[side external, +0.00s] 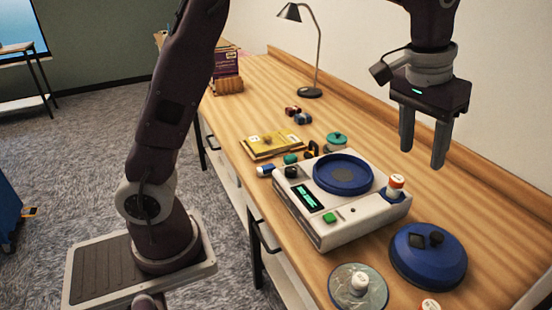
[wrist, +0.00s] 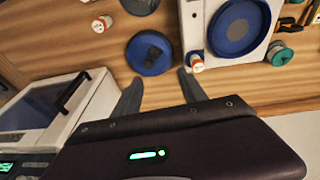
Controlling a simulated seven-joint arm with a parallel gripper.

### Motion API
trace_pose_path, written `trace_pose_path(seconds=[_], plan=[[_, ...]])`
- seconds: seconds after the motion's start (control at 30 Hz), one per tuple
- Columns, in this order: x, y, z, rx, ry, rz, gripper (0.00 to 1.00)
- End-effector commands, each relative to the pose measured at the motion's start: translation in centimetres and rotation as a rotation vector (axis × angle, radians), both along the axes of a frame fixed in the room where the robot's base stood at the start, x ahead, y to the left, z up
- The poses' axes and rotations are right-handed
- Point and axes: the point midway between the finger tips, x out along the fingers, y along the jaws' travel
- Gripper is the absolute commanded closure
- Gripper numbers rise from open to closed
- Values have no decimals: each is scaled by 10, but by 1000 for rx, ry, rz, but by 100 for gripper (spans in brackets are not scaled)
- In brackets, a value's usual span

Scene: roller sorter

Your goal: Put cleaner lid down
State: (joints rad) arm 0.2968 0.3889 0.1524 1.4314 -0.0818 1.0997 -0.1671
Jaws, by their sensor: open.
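A round dark-blue lid (side external: 428,258) with a black knob lies flat on the wooden bench, at the front right of a white machine; it looks like the cleaner lid. It also shows in the wrist view (wrist: 150,54). The white machine (side external: 340,222) has a round blue dish (side external: 342,173), uncovered on top, with a small display and green button. My gripper (side external: 423,158) is open and empty, raised above the bench behind the lid in the side view. In the wrist view, my fingers (wrist: 160,82) point toward the lid with nothing between them.
An orange-and-white capped bottle (side external: 396,187) stands at the machine's right corner. A clear round disc with a white knob (side external: 358,288) lies in front. A second machine with a raised-handle cover (wrist: 58,108) appears left in the wrist view. A lamp (side external: 310,50) stands farther back.

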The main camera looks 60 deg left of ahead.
Motion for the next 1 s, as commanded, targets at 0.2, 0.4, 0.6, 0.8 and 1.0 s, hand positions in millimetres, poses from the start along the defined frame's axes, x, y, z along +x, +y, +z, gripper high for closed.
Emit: trace_pose_path(seconds=[0.2,0.4,0.6,0.8,1.0], plan=[[-158,64,55,-19,-151,0,50],[-264,85,18,40,-251,-16,50],[-287,88,0,64,-273,-20,50],[-286,88,0,64,-272,-20,50],[-286,88,0,62,-271,-19,50]])
